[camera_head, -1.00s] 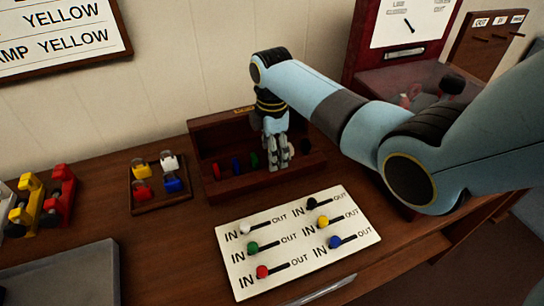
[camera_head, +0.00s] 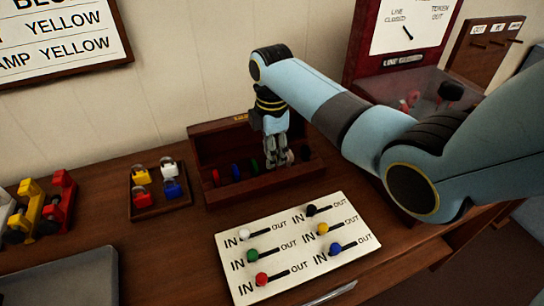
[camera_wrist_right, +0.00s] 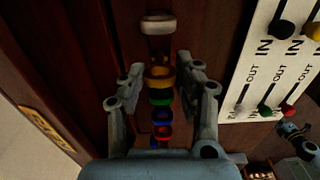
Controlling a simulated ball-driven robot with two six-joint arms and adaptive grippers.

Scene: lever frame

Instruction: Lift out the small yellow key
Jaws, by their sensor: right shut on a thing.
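The small yellow key (camera_wrist_right: 160,80) is a yellow ring-like piece in a row of coloured pieces, seen in the right wrist view. My right gripper (camera_wrist_right: 161,70) has one finger on each side of it and is shut on it. In the head view my right gripper (camera_head: 277,160) reaches down into the open wooden box (camera_head: 265,188) and hides the yellow key. Red (camera_head: 216,178), blue (camera_head: 236,171) and green (camera_head: 254,166) pieces stand in the box left of the gripper. A whitish piece (camera_wrist_right: 158,23) lies beyond the yellow one.
A white lever panel (camera_head: 296,247) lies in front of the box, its coloured knobs on the IN side. Red and yellow levers (camera_head: 62,200) stand further left. A dark-red cabinet (camera_head: 365,65) stands behind my arm.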

